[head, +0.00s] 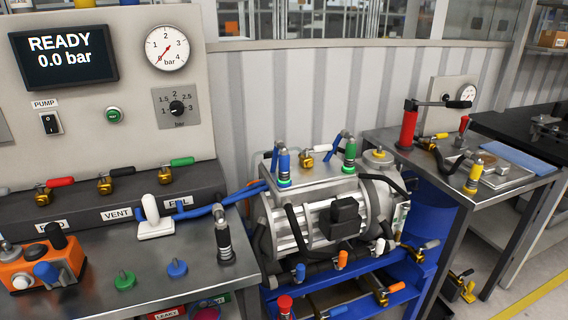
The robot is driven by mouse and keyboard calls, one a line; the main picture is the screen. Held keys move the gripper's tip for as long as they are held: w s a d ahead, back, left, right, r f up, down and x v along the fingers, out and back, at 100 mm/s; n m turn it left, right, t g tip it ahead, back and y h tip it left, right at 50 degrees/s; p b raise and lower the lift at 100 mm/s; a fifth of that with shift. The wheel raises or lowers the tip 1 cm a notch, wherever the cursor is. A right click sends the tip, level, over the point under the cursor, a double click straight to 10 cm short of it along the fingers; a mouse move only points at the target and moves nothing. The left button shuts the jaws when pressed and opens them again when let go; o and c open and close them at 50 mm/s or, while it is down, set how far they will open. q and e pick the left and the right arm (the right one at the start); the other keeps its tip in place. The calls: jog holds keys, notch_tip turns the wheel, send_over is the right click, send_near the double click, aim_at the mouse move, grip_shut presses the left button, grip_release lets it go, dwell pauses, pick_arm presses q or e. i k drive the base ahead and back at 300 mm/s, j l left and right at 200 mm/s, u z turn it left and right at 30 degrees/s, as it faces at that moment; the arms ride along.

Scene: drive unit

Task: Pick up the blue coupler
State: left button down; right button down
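The blue coupler (284,166) stands upright on top of the grey drive unit (320,215), on its left side. It has a blue sleeve, and a green ring shows at its base. A similar green coupler (349,153) stands upright to its right, with a brass valve with a white handle (308,158) between and behind them. Neither of my grippers shows in the head view.
Left of the unit is a metal bench with a blue cap (177,267), a green cap (124,280), a black-and-silver coupler (223,242) and a white-handled piece (155,222). Blue hoses (215,210) run toward the unit. A side table (455,170) stands at right.

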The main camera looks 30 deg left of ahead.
aim_at(284, 157)
jog(key=i+u, duration=0.25)
jog(key=u, duration=0.2)
jog(key=i+l+u, duration=0.2)
jog(key=u, duration=0.25)
jog(key=i+l+u, duration=0.25)
jog(key=u, duration=0.2)
